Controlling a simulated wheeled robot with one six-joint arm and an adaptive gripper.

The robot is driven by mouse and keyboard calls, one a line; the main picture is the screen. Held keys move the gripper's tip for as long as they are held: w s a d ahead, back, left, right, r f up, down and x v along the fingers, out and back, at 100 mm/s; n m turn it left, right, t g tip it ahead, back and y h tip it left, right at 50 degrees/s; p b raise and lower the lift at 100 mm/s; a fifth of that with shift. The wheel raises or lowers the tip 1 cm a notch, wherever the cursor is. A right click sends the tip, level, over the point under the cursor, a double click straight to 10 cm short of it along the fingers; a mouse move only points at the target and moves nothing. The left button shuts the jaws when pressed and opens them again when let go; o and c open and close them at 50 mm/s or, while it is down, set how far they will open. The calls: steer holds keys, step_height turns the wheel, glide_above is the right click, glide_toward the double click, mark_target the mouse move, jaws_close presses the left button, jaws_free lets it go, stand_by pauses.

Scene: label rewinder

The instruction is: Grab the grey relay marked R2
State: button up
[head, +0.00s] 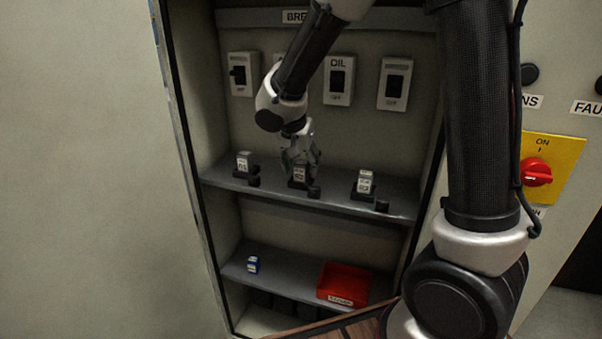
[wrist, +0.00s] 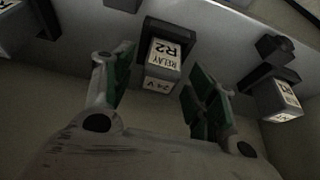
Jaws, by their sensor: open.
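The grey relay R2 (head: 299,172) sits in its dark socket on the upper shelf, in the middle of a row. In the wrist view the relay (wrist: 161,62) shows a white label reading "RELAY R2" and "24 V", upside down. My gripper (head: 300,162) is just above and in front of it in the head view, partly covering it. In the wrist view my gripper (wrist: 160,84) is open, with one green-padded finger on each side of the relay. The pads look apart from it, and nothing is held.
Similar relays stand to the left (head: 244,161) and right (head: 365,181) on the same shelf (head: 333,196). Breaker boxes (head: 338,82) line the back wall. Below are a blue relay (head: 253,264) and a red tray (head: 343,284). A red switch (head: 537,172) is outside the cabinet.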

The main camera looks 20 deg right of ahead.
steer(key=shift+w+d+f, duration=0.15)
steer(key=shift+f, duration=0.35)
steer(key=shift+c, duration=0.5)
steer(key=c, duration=1)
steer(key=shift+r, duration=0.1)
